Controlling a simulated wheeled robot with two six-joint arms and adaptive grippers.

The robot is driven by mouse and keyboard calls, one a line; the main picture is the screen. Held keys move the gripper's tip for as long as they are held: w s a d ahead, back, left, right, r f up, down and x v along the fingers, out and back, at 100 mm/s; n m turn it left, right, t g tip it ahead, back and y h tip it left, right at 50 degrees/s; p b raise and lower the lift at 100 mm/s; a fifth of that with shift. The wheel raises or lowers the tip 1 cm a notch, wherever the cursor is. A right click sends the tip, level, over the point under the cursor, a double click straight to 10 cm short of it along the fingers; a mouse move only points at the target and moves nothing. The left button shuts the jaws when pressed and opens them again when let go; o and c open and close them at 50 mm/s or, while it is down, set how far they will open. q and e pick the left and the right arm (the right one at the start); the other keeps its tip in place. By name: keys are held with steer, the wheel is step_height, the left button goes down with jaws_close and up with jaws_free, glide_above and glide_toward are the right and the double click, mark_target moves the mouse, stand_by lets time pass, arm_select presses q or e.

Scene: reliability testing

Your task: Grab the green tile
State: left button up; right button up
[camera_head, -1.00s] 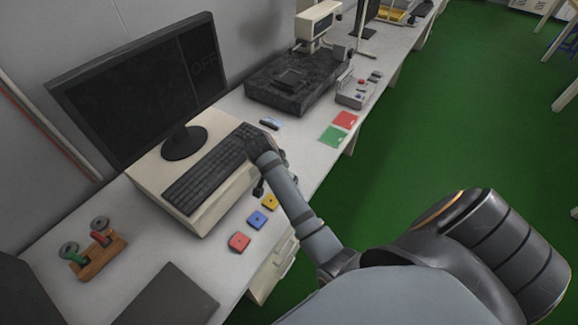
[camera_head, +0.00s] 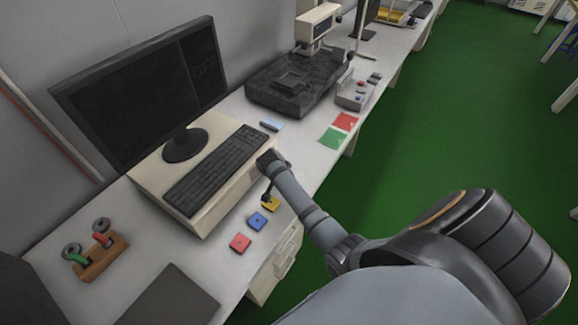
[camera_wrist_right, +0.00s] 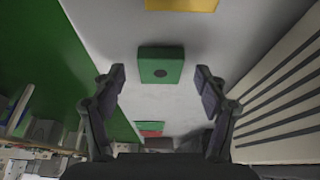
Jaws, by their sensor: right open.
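The green tile (camera_wrist_right: 161,65) is a small square block with a dark round mark. In the right wrist view it lies on the pale tabletop, ahead of and between my fingers, touching neither as far as I can see. In the head view it is hidden by my right arm. My right gripper (camera_wrist_right: 160,82) is open and empty. In the head view the right gripper (camera_head: 267,195) is low at the table's front edge, by the yellow tile (camera_head: 270,203). My left gripper is not in view.
A blue tile (camera_head: 257,221) and a red tile (camera_head: 240,242) lie in line with the yellow one. The keyboard (camera_head: 217,169) and its beige case stand close behind. Red and green squares (camera_head: 339,128) lie farther along the table. The green floor is open on the right.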

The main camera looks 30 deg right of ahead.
steer(key=shift+w+d+f, duration=0.1)
steer(key=shift+d+f, duration=0.1)
steer(key=shift+f, duration=0.15)
steer(key=shift+a, duration=0.1)
steer(key=c, duration=1.2)
steer(key=shift+r, duration=0.55)
steer(key=shift+c, duration=0.2)
steer(key=s+a+r+b, duration=0.1)
steer(key=s+a+r, duration=0.1)
steer(key=s+r, duration=1)
steer(key=shift+s+b, duration=0.35)
steer(key=shift+s, duration=0.65)
steer(key=shift+f, duration=0.1)
